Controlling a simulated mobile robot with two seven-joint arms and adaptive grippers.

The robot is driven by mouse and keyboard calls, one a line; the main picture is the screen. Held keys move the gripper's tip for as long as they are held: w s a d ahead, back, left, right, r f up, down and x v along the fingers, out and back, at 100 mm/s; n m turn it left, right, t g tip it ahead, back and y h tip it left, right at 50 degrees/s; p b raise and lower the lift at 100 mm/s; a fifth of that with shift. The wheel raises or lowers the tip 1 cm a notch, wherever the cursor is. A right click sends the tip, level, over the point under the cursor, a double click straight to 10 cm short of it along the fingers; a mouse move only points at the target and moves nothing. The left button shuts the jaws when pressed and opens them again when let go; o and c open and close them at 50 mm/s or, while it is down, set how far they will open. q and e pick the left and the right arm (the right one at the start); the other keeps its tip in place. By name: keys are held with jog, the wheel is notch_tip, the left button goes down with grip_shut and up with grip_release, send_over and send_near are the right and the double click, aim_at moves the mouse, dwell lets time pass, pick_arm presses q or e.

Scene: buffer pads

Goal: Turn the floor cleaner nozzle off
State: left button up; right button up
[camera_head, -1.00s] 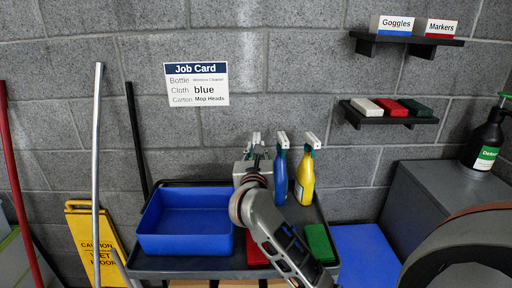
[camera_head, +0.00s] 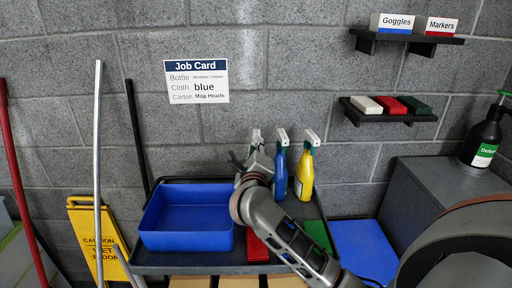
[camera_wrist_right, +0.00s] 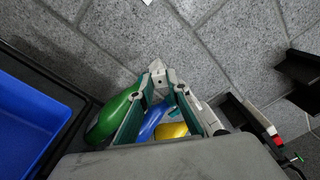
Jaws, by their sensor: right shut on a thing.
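Three spray bottles with white spray heads stand at the back of the cart: a blue one (camera_head: 280,176), a yellow one (camera_head: 304,177), and a green one (camera_wrist_right: 113,116) seen in the right wrist view. In the head view my right gripper (camera_head: 256,158) hides the green bottle's body; its white spray head (camera_head: 257,138) shows above. In the right wrist view my right gripper (camera_wrist_right: 157,82) is shut on a white nozzle (camera_wrist_right: 157,70), apparently the green bottle's. No bottle label is readable, so I cannot tell which is floor cleaner. My left gripper is out of view.
A blue bin (camera_head: 187,240) fills the cart's left side. A red cloth (camera_head: 257,249) and a green cloth (camera_head: 318,235) lie near my right arm. A dark detergent bottle (camera_head: 483,140) stands on a grey cabinet (camera_head: 432,185). Small wall shelves (camera_head: 388,112) hang at upper right.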

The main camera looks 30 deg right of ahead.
jog(key=n, duration=0.7)
jog(key=shift+n, duration=0.3)
jog(key=o, duration=0.6)
jog(key=v, duration=0.7)
